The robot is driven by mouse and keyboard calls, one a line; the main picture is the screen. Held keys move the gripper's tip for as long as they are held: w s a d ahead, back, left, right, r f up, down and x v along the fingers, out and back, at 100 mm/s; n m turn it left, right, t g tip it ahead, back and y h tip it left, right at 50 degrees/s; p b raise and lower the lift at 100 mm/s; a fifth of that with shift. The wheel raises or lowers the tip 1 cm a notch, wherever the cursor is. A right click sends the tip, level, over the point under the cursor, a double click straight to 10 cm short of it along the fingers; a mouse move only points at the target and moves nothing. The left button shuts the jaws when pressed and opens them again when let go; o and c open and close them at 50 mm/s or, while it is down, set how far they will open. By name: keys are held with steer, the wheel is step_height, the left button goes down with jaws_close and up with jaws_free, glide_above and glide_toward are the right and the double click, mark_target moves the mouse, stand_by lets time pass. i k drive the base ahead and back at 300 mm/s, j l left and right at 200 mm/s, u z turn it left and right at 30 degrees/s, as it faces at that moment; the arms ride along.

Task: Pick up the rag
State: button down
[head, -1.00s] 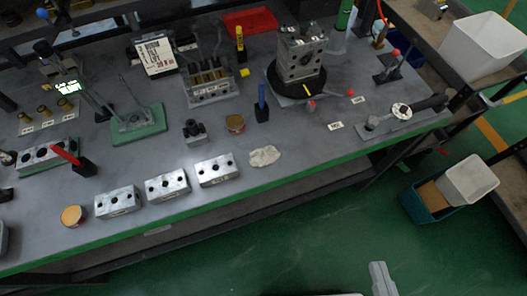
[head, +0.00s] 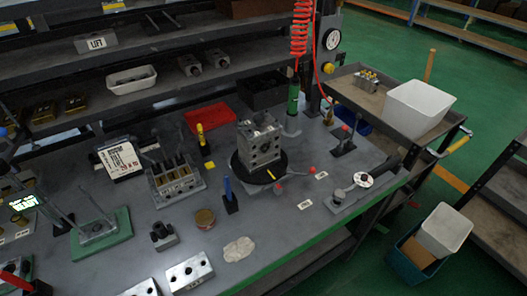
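The rag (head: 239,249) is a small crumpled cream-white cloth. It lies flat on the grey workbench (head: 285,222) near its front edge in the head view. It lies to the right of a silver valve block (head: 189,273) and below a round tin (head: 204,218), apart from both. Nothing covers the rag. My gripper does not show in the head view now.
A blue-handled tool in a black holder (head: 230,195) stands behind the rag. A large valve block on a black turntable (head: 260,148) stands farther back. The bench is clear just right of the rag. A cart with a white bin (head: 420,108) is at the right.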

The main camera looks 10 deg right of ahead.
mark_target(235, 251)
steer(key=u, duration=0.75)
steer(key=k+l+u, duration=0.25)
steer(key=u, duration=0.2)
steer(key=k+l+u, duration=0.25)
steer(key=u, duration=0.2)
steer(key=k, duration=0.05)
